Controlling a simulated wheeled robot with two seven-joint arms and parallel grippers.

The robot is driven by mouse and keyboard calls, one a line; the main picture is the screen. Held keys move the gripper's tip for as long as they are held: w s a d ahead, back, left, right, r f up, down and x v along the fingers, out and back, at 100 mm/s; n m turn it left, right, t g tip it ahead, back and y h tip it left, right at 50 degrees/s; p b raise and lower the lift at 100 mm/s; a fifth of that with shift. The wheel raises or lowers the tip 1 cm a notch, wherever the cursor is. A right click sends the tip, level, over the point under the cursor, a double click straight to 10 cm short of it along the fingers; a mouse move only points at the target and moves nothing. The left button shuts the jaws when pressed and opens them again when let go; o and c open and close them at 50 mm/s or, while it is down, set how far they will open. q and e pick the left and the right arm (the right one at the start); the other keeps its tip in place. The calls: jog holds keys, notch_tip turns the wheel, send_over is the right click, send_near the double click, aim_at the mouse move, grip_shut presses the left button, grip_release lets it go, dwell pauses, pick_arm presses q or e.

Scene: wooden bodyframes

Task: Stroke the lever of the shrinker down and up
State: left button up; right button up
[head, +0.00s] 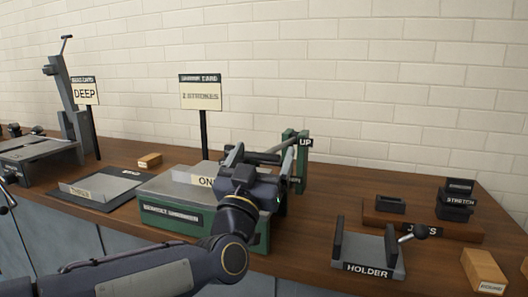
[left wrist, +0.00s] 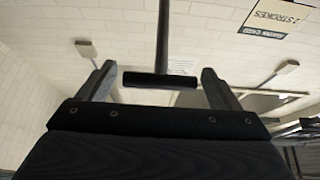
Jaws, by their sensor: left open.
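The shrinker is a green machine (head: 170,217) with a grey top on the bench. A green post (head: 302,165) at its right side carries an "UP" label (head: 306,142). The lever (head: 282,146) slopes up beside the post, near that label. My left gripper (head: 258,158) is over the shrinker and hides part of it. In the left wrist view, the open left gripper (left wrist: 158,78) has the lever's black crossbar handle (left wrist: 160,80) between its two spread fingers, with gaps on both sides. Whether the handle lies fully within finger depth is unclear. My right gripper is out of view.
A "2 STROKES" card (head: 200,92) stands behind the shrinker. A holder (head: 368,252), a jaws tray (head: 425,222) and a wooden block (head: 484,268) are at right. A dark mat (head: 105,190) and a tall grey machine (head: 66,105) are at left.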

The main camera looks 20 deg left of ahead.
pick_arm(q)
jog(key=v, duration=0.6)
jog(key=shift+s+f, duration=0.1)
jog(key=shift+s, duration=0.1)
